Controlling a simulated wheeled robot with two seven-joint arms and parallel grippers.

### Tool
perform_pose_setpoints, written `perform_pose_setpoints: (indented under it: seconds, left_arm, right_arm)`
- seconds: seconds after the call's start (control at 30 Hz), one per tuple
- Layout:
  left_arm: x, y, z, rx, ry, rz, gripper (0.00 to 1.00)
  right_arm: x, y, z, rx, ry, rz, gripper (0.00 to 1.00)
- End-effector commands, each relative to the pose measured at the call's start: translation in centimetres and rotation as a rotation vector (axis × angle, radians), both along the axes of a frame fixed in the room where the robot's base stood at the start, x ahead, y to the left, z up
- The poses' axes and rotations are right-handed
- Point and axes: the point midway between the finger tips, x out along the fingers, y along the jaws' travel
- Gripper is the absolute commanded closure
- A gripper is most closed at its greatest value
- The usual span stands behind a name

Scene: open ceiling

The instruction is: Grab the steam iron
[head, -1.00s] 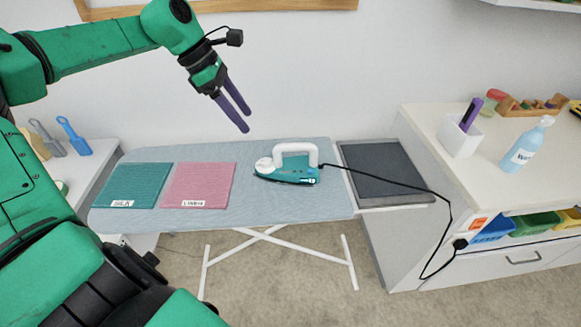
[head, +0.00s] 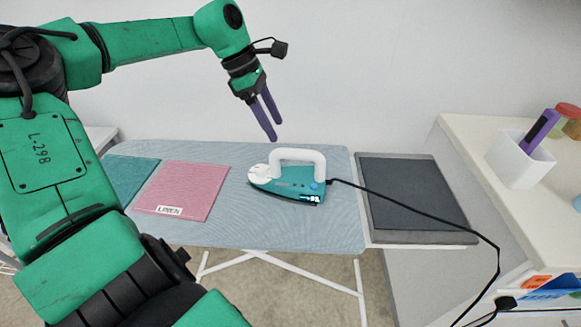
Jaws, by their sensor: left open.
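The steam iron (head: 288,183) is teal with a white arched handle. It sits flat on the light blue ironing board (head: 325,225), near the board's right end. A black cord runs from its right side toward the cabinet at the right. My left gripper (head: 276,128) is above the iron in the picture, fingers pointing down, open and empty. Its two purple fingers are apart from the handle. My right gripper is not in view.
A pink folded cloth (head: 190,187) labelled LINEN and a teal cloth (head: 128,172) lie left of the iron. A dark grey pad (head: 408,190) lies to the right. A white counter (head: 475,145) with a white holder (head: 520,160) stands at the far right.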

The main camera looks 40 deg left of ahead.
Motion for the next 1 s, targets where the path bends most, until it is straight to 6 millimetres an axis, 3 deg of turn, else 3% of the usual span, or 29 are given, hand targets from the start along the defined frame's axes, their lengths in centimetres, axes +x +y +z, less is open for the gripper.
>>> perform_pose_setpoints:
  seconds: [0.2, 0.6, 0.87, 0.9, 1.0]
  left_arm:
    - [1.0, -1.9, -5.1, -0.002, 0.008, -0.001, 0.31]
    - [2.2, -3.9, -11.2, 0.0, 0.007, -0.001, 0.31]
    - [2.6, -4.2, -12.0, 0.0, 0.0, 0.0, 0.31]
    - [2.6, -4.2, -12.0, 0.0, 0.0, 0.0, 0.34]
    - [2.6, -4.2, -12.0, 0.0, 0.0, 0.0, 0.73]
  right_arm:
    - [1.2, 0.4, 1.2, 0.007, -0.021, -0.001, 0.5]
    - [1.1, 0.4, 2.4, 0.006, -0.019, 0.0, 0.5]
    - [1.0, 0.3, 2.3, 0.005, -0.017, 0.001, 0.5]
    - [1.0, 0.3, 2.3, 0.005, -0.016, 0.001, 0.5]
    - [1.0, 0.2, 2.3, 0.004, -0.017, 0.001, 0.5]
